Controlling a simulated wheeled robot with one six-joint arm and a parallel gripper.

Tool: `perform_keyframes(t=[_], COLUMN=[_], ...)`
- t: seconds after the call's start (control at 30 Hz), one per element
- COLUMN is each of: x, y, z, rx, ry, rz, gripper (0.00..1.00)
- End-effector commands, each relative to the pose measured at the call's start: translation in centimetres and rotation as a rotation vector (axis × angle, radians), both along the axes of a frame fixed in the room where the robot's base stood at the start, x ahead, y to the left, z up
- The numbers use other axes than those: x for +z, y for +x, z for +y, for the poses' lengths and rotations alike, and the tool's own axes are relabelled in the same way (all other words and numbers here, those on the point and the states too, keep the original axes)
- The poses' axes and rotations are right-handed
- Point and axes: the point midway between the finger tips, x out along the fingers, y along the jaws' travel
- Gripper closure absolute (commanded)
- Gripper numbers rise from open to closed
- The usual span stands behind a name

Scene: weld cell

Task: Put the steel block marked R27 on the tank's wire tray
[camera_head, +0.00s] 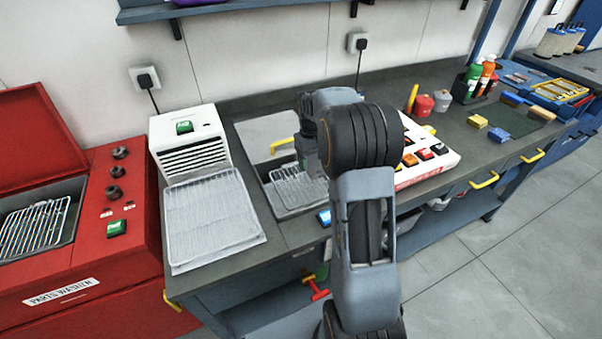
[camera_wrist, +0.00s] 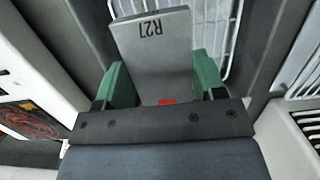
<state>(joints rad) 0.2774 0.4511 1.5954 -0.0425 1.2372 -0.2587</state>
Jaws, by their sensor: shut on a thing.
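My gripper (camera_wrist: 162,84) is shut on a grey steel block (camera_wrist: 158,55) marked R27, with a green finger on each side. In the head view my gripper (camera_head: 306,164) is over the tank (camera_head: 258,176) sunk into the bench, partly hidden by my arm. A wire tray (camera_head: 290,192) sits in that tank. In the wrist view wire bars (camera_wrist: 226,50) show beyond the block. I cannot tell whether the block touches them. The block is not clear in the head view.
A white vented unit (camera_head: 190,143) and a white rack (camera_head: 208,218) stand left of the tank. The red parts washer (camera_head: 130,255) at far left has a wire basket (camera_head: 32,232). A white button panel (camera_head: 440,158), red canisters (camera_head: 423,106) and bottles (camera_head: 484,76) are to the right.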

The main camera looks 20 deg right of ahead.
Motion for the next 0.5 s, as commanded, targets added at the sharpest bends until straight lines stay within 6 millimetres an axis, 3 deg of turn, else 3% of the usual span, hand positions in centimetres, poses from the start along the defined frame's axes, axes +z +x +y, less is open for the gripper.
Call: perform_keyframes(t=[0.2,0.5], x=[-2.8,-4.0], y=[1.8,2.6], z=[1.4,1.9], rx=[0.000,-0.002], ry=[0.000,0.000], rz=[0.002,-0.001], gripper=[0.94,0.94])
